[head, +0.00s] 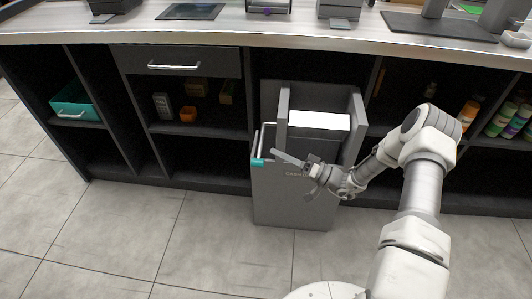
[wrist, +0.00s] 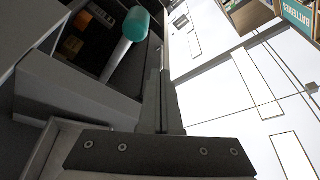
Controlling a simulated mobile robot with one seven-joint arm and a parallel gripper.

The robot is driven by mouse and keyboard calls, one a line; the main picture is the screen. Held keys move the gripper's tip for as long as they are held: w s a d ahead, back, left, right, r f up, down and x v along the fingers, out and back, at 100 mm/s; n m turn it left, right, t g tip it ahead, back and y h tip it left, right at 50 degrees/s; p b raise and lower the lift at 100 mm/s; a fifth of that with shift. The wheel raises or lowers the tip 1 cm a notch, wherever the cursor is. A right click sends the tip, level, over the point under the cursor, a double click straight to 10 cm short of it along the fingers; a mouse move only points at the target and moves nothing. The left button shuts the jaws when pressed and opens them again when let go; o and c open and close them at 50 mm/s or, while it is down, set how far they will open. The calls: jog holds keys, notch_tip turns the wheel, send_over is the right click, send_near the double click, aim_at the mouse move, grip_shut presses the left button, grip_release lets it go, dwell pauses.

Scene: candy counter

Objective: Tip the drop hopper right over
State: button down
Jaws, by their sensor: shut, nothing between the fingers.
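A grey bin-like unit (head: 290,205), which I take to hold the drop hopper, stands under the counter with dark lettering on its front. Between its raised side walls is a hopper-like opening with a bright white panel (head: 318,121). A pale bar (head: 265,136) with a teal end (head: 257,162) runs along its left side. The teal grip (wrist: 137,24) on a pale rod also shows in the wrist view, upper left of the fingers. My gripper (head: 275,153) is shut and empty in front of the unit, just right of the teal end. It also shows in the wrist view (wrist: 162,75).
Dark shelves flank the unit, with a teal bin (head: 75,105) at left and several bottles (head: 500,120) at right. A drawer (head: 175,62) with a pale handle sits left of the unit. The counter edge (head: 200,36) overhangs above. The tiled floor (head: 130,230) in front is clear.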

jog(key=d+f, duration=0.2)
jog(key=d, duration=0.3)
jog(key=shift+s+d+p, duration=0.35)
jog(key=shift+s, duration=0.05)
jog(key=shift+r, duration=0.1)
jog(key=s+a+r+n+g+h, duration=0.1)
jog(key=s+a+r+g+h, duration=0.1)
jog(key=s+r+g+h, duration=0.55)
jog(key=s+a+r+n+g+h, duration=0.1)
jog(key=s+a+r+g+h, duration=0.2)
jog(key=r, duration=0.8)
jog(key=s+d+r+m+t+h, duration=0.35)
jog(key=s+r, duration=0.25)
jog(key=s, duration=0.2)
jog(key=s+d+r+m+t+h, duration=0.2)
jog(key=s+d+r+t+h, duration=0.25)
jog(key=s+r, duration=0.3)
notch_tip(320, 180, up, 25)
jog(key=s+p, duration=0.1)
jog(key=p, duration=2.4)
jog(key=shift+d+f+h, duration=0.2)
jog(key=shift+d+h, duration=0.05)
jog(key=shift+h, duration=0.1)
